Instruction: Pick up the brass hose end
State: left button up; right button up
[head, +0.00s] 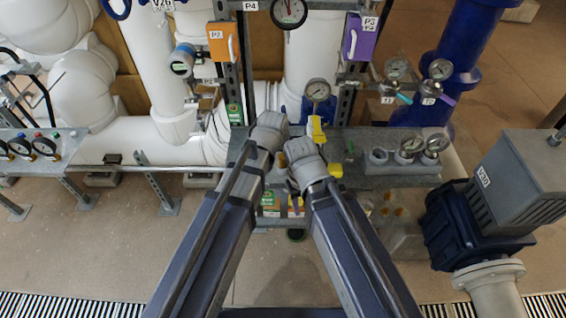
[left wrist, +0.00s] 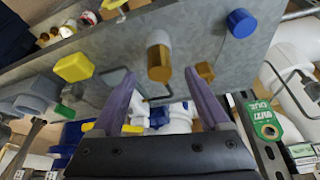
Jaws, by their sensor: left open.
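In the left wrist view the brass hose end (left wrist: 159,60) shows as a short brass-brown cylinder with a paler end, against the grey metal shelf. My left gripper (left wrist: 160,82) is open, its two purple fingers spread on either side of the line to the hose end. The hose end appears just beyond the fingertips, and no contact shows. In the head view my two arms reach over the shelf and their wrists hide the jaws and the hose end.
The grey shelf (head: 385,182) carries gauges (head: 411,147) at right. In the left wrist view a yellow block (left wrist: 74,67), a small brown block (left wrist: 206,71) and a blue cap (left wrist: 241,23) are near the fingers. Pipes and a blue-grey pump (head: 465,225) flank the shelf.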

aim_at(283, 157)
pick_arm(q)
jog(key=b+x, duration=0.3)
jog(key=x, duration=0.1)
jog(key=shift+w+f, duration=0.1)
grip_shut()
dwell(0.5)
jog(key=shift+r, duration=0.2)
notch_tip(283, 157, up, 10)
jog(key=p, duration=1)
jog(key=shift+f, duration=0.1)
